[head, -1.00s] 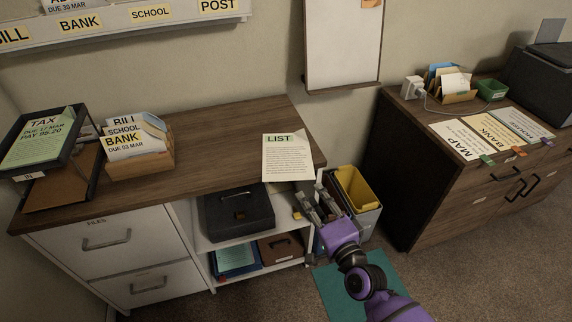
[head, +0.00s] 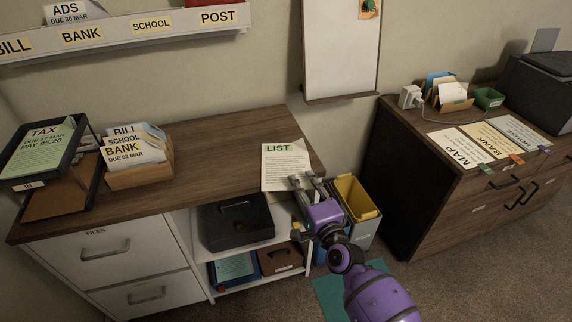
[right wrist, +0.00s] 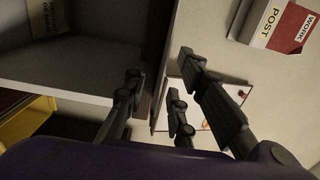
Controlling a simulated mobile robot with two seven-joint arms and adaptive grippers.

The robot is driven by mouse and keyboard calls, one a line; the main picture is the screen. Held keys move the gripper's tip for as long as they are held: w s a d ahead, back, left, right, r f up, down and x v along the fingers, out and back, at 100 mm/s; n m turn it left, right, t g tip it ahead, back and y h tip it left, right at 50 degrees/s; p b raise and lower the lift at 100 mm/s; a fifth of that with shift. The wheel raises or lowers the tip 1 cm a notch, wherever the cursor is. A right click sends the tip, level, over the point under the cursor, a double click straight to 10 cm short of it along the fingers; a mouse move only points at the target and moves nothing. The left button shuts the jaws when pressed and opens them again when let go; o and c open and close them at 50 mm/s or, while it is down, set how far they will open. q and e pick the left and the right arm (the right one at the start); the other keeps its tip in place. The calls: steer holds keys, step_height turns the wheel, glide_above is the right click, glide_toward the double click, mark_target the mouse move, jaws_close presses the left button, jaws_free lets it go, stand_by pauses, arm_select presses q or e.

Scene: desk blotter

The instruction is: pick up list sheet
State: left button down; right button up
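The list sheet (head: 286,160), cream paper with a green LIST heading, lies flat at the right front of the dark wooden desk top. Its lower edge reaches the desk's front edge. My right gripper (head: 309,183) is at the sheet's lower right corner, fingers apart and pointing toward the desk edge. In the right wrist view the gripper's fingers (right wrist: 160,95) are spread, with the desk edge between them. I see no grip on the sheet, and I cannot make out the sheet clearly in that view. My left gripper is not in view.
The desk (head: 220,130) also bears a letter box (head: 140,170) and a tax tray (head: 45,150) at left. A bin with a yellow insert (head: 357,197) stands right of the desk. A cabinet (head: 430,200) with sheets is farther right.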

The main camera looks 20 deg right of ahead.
jaws_close()
steer(key=shift+r, duration=0.1)
